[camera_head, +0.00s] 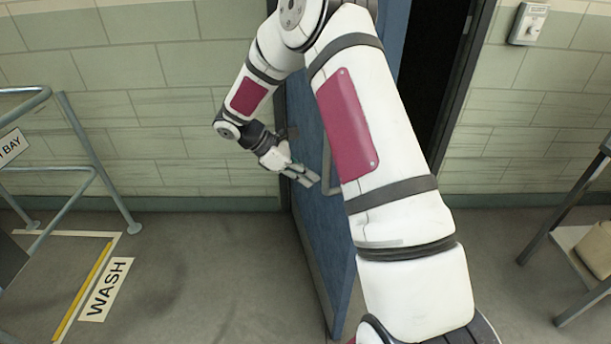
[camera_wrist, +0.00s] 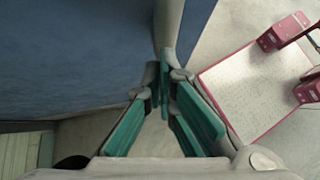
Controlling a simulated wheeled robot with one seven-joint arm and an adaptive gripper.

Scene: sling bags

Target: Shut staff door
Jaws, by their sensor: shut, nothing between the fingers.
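The blue staff door (camera_head: 318,235) stands open, swung out into the room, with the dark doorway (camera_head: 432,70) showing to its right. A grey bar handle (camera_head: 328,170) is on the door's face, partly hidden behind my arm. My gripper (camera_head: 314,178) is shut and empty, in front of the door close to the handle; I cannot tell whether it touches. In the wrist view the door (camera_wrist: 75,55) fills the upper left. The teal-padded fingers (camera_wrist: 165,78) meet at the lower end of a grey bar, likely the handle (camera_wrist: 168,25).
A grey-blue rail (camera_head: 95,165) stands at the left, near a floor sign reading WASH (camera_head: 106,290) and a yellow strip. A dark-legged table (camera_head: 570,205) is at the right edge. A wall switch box (camera_head: 528,24) is at upper right. Floor left of the door is clear.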

